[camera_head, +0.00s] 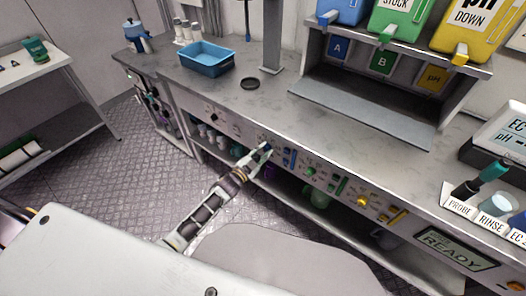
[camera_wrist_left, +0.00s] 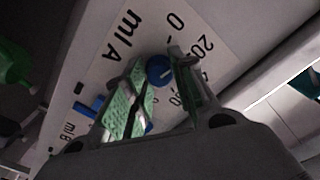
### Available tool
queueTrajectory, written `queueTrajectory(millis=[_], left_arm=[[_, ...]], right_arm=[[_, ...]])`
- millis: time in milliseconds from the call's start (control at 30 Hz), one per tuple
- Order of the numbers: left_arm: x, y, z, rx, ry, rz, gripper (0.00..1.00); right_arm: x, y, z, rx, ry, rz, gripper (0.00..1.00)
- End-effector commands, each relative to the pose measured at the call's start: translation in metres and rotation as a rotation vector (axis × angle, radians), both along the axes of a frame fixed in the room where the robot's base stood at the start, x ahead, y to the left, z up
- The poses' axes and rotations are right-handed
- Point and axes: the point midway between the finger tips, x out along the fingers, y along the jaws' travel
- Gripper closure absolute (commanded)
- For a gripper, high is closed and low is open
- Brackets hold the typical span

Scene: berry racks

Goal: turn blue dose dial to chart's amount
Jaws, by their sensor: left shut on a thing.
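The blue dose dial (camera_wrist_left: 158,70) sits on the panel's front, with a pale pointer line on its face. Printed around it in the left wrist view are "mL A", "0" and a number starting with 20; other marks are partly hidden by my fingers. My left gripper (camera_wrist_left: 160,76) is shut on the dial, one green-padded finger on each side. In the head view my left gripper (camera_head: 262,150) reaches the bench's front panel at the dial, which it mostly covers. No dose chart can be made out. My right gripper is not in view.
Right of the blue dial are a blue bar (camera_head: 290,158), a green dial (camera_head: 311,171) and a yellow dial (camera_head: 362,201). Above stands a shelf with blue, green and yellow containers (camera_head: 402,18). A blue tray (camera_head: 207,58) lies on the bench. A "READY" display (camera_head: 449,247) is at right.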

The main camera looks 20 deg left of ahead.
Motion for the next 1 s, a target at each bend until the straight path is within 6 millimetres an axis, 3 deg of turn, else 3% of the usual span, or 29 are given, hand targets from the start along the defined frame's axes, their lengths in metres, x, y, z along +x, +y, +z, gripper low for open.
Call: queueTrajectory(millis=[433, 1000], left_arm=[[0.000, -0.001, -0.001, 0.399, -0.145, 0.000, 0.98], [0.000, 0.000, -0.002, 0.833, -0.302, -0.001, 0.98]], right_arm=[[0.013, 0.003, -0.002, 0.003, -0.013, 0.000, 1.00], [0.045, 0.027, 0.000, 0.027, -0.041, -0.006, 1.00]])
